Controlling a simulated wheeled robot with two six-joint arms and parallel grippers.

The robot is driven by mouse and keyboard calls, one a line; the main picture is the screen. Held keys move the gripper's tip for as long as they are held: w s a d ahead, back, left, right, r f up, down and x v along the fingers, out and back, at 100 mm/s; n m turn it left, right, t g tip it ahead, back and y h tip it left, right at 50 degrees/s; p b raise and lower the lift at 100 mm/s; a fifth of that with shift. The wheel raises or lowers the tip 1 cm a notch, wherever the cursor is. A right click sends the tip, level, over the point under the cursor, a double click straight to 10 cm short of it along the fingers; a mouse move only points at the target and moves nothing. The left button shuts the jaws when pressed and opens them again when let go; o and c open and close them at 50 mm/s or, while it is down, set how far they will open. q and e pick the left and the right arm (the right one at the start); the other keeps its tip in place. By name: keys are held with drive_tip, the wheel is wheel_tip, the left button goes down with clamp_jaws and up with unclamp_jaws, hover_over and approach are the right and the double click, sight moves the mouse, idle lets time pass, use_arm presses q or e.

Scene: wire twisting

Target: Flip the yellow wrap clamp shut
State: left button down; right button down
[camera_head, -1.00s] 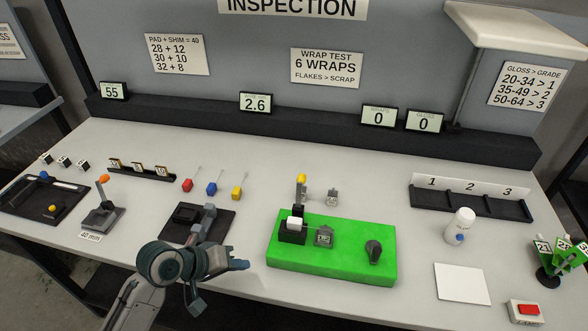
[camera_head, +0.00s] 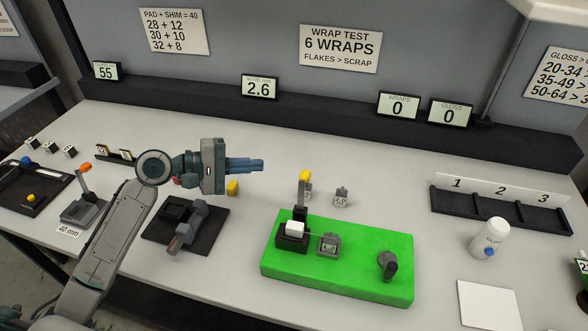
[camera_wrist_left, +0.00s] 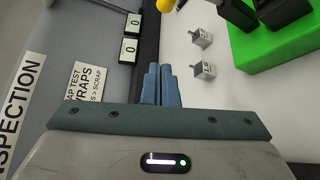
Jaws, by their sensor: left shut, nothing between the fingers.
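The yellow wrap clamp is an upright grey lever with a yellow knob (camera_head: 305,176). It stands on a black block (camera_head: 291,241) at the left end of a green base (camera_head: 338,282). A white piece (camera_head: 295,228) sits on that block. My left gripper (camera_head: 260,165) is shut and empty, to the left of the knob and apart from it. In the left wrist view the closed fingers (camera_wrist_left: 161,85) point up the picture, and the yellow knob (camera_wrist_left: 166,5) is cut off at the top edge. My right gripper is not in view.
On the green base are a grey numbered block (camera_head: 328,244) and a dark crank knob (camera_head: 388,265). A small grey weight (camera_head: 341,197) stands behind the base. A white bottle (camera_head: 489,238) and a black slotted rack (camera_head: 500,206) are at the right.

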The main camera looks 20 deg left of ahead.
sight(303, 189)
use_arm(q)
drive_tip(key=w+d+p, duration=0.1)
drive_tip(key=d+p, duration=0.4)
drive_tip(key=d, duration=0.4)
drive_tip(key=shift+w+d+f+p, duration=0.15)
drive_tip(key=shift+w+f+p, duration=0.2)
drive_tip(key=shift+f+p, duration=0.05)
idle(0.4)
